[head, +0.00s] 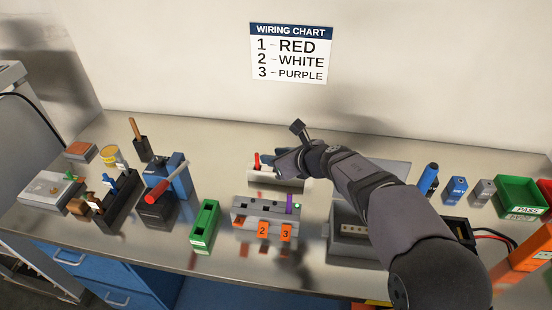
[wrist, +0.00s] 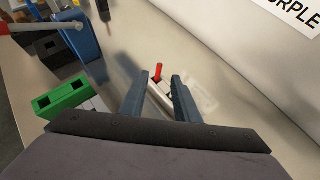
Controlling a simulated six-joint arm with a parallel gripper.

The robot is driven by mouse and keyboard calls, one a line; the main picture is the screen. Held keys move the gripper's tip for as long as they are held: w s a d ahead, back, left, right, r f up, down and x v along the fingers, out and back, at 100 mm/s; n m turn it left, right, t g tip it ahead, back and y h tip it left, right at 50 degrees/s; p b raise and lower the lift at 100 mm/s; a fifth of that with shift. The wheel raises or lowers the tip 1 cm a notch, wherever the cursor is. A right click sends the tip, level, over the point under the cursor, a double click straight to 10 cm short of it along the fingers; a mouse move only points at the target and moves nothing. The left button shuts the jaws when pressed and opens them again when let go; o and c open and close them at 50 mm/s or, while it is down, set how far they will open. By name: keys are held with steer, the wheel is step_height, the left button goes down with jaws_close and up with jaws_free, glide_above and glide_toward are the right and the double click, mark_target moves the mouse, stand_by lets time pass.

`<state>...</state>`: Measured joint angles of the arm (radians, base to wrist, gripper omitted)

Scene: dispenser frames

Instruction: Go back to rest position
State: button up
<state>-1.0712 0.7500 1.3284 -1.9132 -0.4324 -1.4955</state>
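My arm reaches in from the lower right of the head view. My gripper (head: 268,162) is over a light-coloured holder (head: 290,184) at the back middle of the bench. In the wrist view the two fingers of my gripper (wrist: 160,88) are apart, with nothing held between them. A red peg (head: 257,160) stands upright at the holder's left end. In the wrist view the red peg (wrist: 158,70) shows beyond and between the fingertips. My gripper hides part of the holder.
A grey block (head: 250,220) with a purple peg (head: 289,204) and orange tags 2 and 3 stands in front. A green block (head: 204,226), blue tool stand (head: 181,180) and grey box (head: 347,247) are around. A wiring chart (head: 291,53) hangs on the wall.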

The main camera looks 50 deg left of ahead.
steer(key=shift+d+r, duration=0.15)
steer(key=shift+d, duration=0.1)
stand_by(0.3)
